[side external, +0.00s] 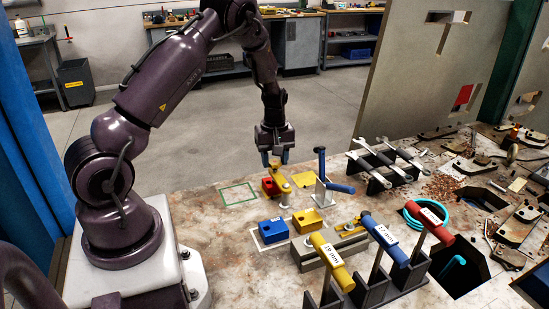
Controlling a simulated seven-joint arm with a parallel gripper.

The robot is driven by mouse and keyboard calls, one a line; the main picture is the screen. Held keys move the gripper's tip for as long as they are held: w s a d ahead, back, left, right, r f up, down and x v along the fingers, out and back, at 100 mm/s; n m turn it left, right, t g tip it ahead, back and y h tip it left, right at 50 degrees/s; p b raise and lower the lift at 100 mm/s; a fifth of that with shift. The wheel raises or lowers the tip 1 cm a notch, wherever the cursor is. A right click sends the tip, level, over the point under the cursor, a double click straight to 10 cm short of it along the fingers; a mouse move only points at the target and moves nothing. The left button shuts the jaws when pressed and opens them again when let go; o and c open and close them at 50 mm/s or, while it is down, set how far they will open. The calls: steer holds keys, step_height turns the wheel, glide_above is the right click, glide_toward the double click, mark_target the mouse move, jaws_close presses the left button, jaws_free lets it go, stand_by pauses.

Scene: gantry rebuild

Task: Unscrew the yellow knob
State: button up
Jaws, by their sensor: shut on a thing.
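My gripper (275,161) points down at the middle of the table, its blue-tipped fingers shut on the top of a yellow piece (280,182), which looks like the yellow knob. The fingers hide part of it, and its thread and lower end are too small to make out. A red block (268,187) is right beside it, overlapping it in the picture; I cannot tell whether they touch. Smaller yellow parts (363,219) also show on a grey block further front.
A blue-handled lever stand (322,180) is close to the right of my gripper. In front are a blue block (272,231), a yellow block (307,220) and a rack of labelled tools (372,287). The green outlined square (238,194) is empty.

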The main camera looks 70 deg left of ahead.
mark_target(275, 162)
steer(key=n, duration=0.6)
steer(key=shift+w+d+f, duration=0.15)
steer(key=n, duration=0.6)
steer(key=shift+n, duration=0.3)
steer(key=o, duration=0.8)
steer(key=shift+c, duration=0.2)
steer(key=shift+r, duration=0.2)
step_height(275, 162, up, 13)
